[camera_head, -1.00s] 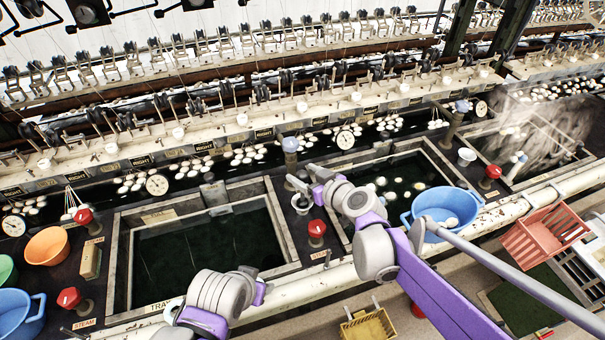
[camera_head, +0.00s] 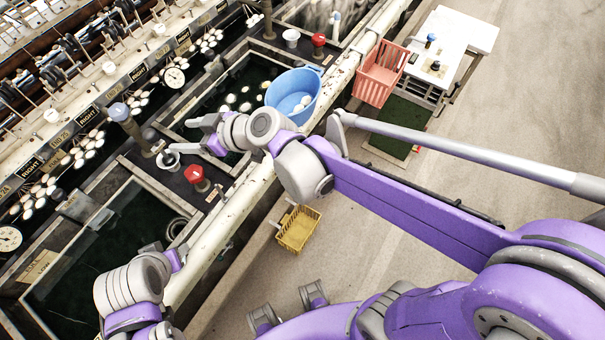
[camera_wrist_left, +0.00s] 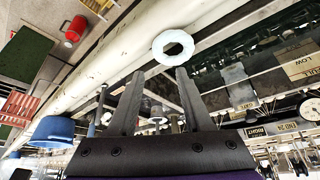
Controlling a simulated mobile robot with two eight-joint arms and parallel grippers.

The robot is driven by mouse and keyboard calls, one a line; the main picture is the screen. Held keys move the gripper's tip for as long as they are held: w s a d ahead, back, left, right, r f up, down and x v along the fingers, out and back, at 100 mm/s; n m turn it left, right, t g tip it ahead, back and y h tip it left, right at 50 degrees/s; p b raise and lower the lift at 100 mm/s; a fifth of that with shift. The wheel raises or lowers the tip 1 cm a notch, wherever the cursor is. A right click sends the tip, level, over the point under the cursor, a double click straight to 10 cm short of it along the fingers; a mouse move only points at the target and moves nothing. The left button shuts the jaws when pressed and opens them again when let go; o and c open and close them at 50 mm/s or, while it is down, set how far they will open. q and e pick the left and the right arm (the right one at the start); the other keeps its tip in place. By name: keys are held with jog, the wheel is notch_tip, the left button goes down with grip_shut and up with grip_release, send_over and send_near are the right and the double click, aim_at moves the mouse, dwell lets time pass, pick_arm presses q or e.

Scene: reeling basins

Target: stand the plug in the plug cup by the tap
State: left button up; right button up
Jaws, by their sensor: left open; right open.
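The plug cup (camera_head: 168,160) is a small light cup on the dark ledge, near the blue-topped tap (camera_head: 119,112). My right gripper (camera_head: 181,137) is open, with its fingers apart close to the cup's rim. I see no plug between them. I cannot make out the plug for sure. A white ring (camera_wrist_left: 173,47) shows just beyond my left fingertips in the left wrist view; I cannot tell what it is. My left gripper (camera_wrist_left: 158,80) is open and empty there. In the head view its fingers are hidden behind the left arm.
A red valve knob (camera_head: 194,174) stands beside the cup. Dark water basins lie on both sides. A blue tub (camera_head: 292,92) with white cocoons, a red crate (camera_head: 382,72) and a yellow basket (camera_head: 298,228) are to the right. A pale pipe (camera_head: 243,192) runs along the front. The floor at right is open.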

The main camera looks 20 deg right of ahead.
jog(key=s+d+f+m+g+h, duration=0.1)
jog(key=s+d+f+m+h, duration=0.3)
jog(key=s+d, duration=0.5)
jog(key=s+d+f+m+g+h, duration=0.2)
jog(key=s+d+f+m+h, duration=0.3)
jog(key=s+d, duration=0.5)
jog(key=d+f, duration=0.2)
jog(key=d, duration=0.2)
jog(key=shift+f+h, duration=0.2)
jog(key=shift+h, duration=0.2)
